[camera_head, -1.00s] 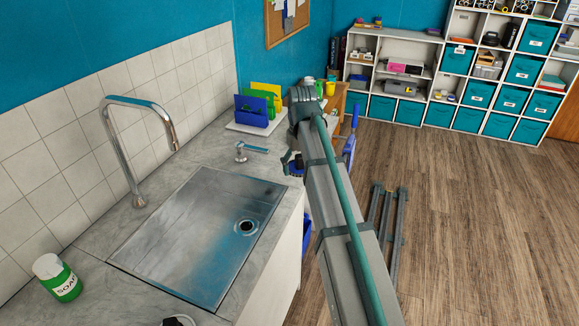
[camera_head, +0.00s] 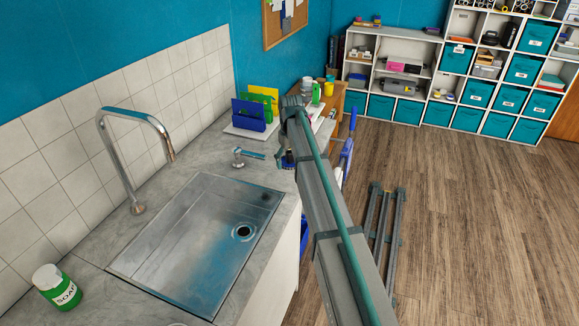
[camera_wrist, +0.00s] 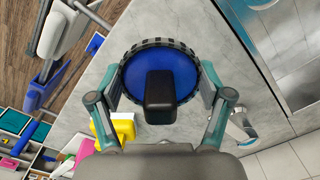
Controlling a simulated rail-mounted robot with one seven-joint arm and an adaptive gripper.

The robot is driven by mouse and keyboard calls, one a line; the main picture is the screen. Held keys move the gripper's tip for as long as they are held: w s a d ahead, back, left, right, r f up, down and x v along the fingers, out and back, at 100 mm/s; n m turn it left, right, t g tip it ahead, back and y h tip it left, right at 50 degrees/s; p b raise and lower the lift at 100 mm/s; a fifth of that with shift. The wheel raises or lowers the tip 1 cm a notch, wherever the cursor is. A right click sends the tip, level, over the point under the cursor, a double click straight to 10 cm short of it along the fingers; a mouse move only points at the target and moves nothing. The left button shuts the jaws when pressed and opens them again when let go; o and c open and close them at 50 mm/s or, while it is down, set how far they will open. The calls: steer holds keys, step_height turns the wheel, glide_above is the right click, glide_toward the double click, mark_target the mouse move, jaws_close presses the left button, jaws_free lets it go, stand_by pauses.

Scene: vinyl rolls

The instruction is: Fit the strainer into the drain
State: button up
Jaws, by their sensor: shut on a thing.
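The strainer (camera_wrist: 140,75), a blue disc with a dark toothed rim and a black knob, fills the middle of the wrist view. My gripper (camera_wrist: 160,88) is shut on it, with a finger on each side. In the head view my gripper (camera_head: 285,158) is over the counter beyond the sink's far right corner, and my arm partly hides the strainer. The drain (camera_head: 243,232) is a dark round hole with a bright ring, open, near the right side of the steel sink (camera_head: 185,235). The strainer is apart from it.
A tall curved tap (camera_head: 130,120) stands behind the sink, and a small lever tap (camera_head: 245,153) stands on the far counter. A blue rack (camera_head: 250,115) sits beyond it. A soap bottle (camera_head: 57,288) stands at the near left. The space above the sink basin is clear.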

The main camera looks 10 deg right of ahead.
mark_target(290, 175)
steer(key=shift+w+f, duration=0.55)
steer(key=shift+f, duration=0.05)
steer(key=shift+w+f+p, duration=0.2)
steer(key=shift+f+p, duration=0.35)
steer(key=shift+f, duration=1.25)
steer(key=shift+f, duration=0.15)
steer(key=o, duration=1.1)
steer(key=shift+c, duration=0.2)
step_height(290, 175, up, 12)
steer(key=b, duration=0.2)
steer(key=shift+r+b, duration=0.2)
steer(key=shift+b, duration=0.1)
steer(key=shift+d+f, duration=0.1)
